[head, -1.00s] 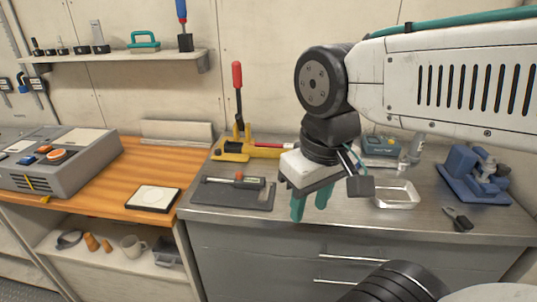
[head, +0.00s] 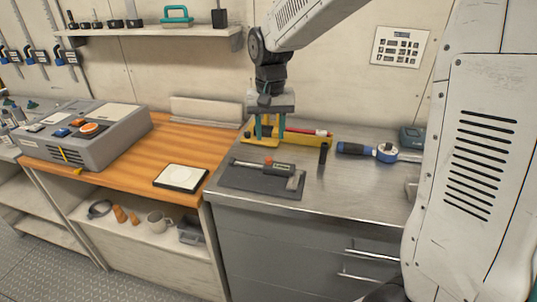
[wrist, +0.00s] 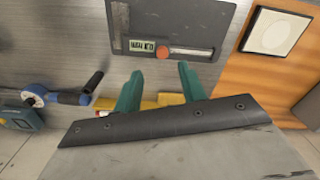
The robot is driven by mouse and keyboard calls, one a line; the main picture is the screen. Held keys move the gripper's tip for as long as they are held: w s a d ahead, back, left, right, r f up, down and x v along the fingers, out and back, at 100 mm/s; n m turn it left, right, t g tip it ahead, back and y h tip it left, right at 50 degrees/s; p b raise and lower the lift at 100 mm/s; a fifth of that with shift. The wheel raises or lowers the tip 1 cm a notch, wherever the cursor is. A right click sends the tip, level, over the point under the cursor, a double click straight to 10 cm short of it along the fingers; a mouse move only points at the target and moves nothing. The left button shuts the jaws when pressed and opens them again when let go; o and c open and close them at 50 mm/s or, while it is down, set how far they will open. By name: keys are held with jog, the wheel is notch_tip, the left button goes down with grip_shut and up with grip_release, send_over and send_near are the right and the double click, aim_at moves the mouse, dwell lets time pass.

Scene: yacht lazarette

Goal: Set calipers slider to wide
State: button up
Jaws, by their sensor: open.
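The calipers (head: 262,165) lie on a dark grey mat (head: 243,182) on the steel bench. The wrist view shows their display (wrist: 142,46), an orange-red knob (wrist: 162,51) and a scale (wrist: 190,53). The display and knob sit toward the fixed-jaw end, with a length of scale running beyond them. My gripper (head: 269,134) points down with two teal fingers apart and nothing between them. It is behind the calipers in the head view, in front of a yellow tool. In the wrist view my fingertips (wrist: 160,72) point toward the knob, apart from it.
The yellow tool (head: 318,143) with a red handle stands close behind my fingers. A white pad (head: 181,177) lies on the wooden top at left. Bare steel lies right of the mat.

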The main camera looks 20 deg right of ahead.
aim_at(268, 158)
jog(key=shift+w+a+f, duration=0.1)
jog(key=shift+w+f, duration=0.3)
jog(key=shift+f, duration=0.35)
notch_tip(268, 158, down, 7)
jog(key=shift+r, duration=0.1)
